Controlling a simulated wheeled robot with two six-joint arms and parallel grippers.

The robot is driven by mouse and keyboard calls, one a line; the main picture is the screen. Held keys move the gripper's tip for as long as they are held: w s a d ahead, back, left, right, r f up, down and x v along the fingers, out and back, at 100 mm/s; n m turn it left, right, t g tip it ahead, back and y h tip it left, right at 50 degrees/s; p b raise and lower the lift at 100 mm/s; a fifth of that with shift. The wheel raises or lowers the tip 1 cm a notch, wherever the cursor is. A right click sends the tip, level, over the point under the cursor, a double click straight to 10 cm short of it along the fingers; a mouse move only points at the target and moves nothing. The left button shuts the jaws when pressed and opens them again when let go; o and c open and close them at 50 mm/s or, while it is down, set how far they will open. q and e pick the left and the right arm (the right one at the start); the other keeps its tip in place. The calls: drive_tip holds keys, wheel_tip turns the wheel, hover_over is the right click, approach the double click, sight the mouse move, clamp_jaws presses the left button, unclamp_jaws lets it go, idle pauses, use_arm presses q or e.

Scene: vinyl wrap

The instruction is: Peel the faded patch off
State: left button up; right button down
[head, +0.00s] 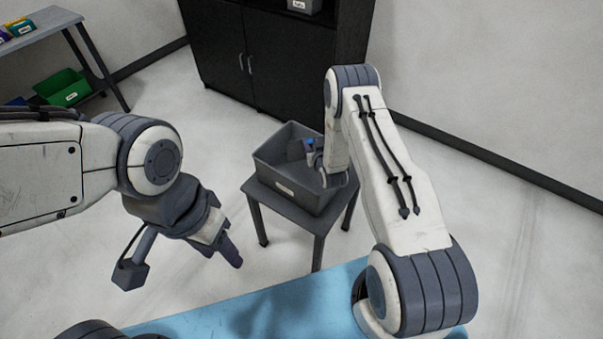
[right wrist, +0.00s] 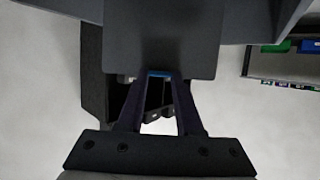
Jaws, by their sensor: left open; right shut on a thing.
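My right gripper (head: 316,160) is at the grey bin (head: 283,190), by its right inner side, partly hidden behind my right arm. It is shut on a small blue thing (head: 309,143). In the right wrist view, a blue strip (right wrist: 160,73) shows at the fingertips; I cannot tell whether it is the patch. My left gripper (head: 228,250) is open and empty, in the air left of the bin. A light blue surface (head: 300,310) lies at the bottom of the head view, partly covered by my right arm. I cannot make out a faded patch on it.
The bin stands on a small dark table (head: 318,222). A black cabinet (head: 235,60) is behind it. A shelf (head: 45,24) with a green bin (head: 62,88) stands at the upper left. The floor between is clear.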

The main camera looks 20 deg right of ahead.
drive_tip(key=shift+f, duration=0.65)
drive_tip(key=shift+c, duration=2.4)
unclamp_jaws()
drive_tip(key=b+v, duration=0.1)
drive_tip(key=v, duration=0.9)
drive_tip(key=shift+s+b, duration=0.25)
drive_tip(key=shift+b, duration=0.15)
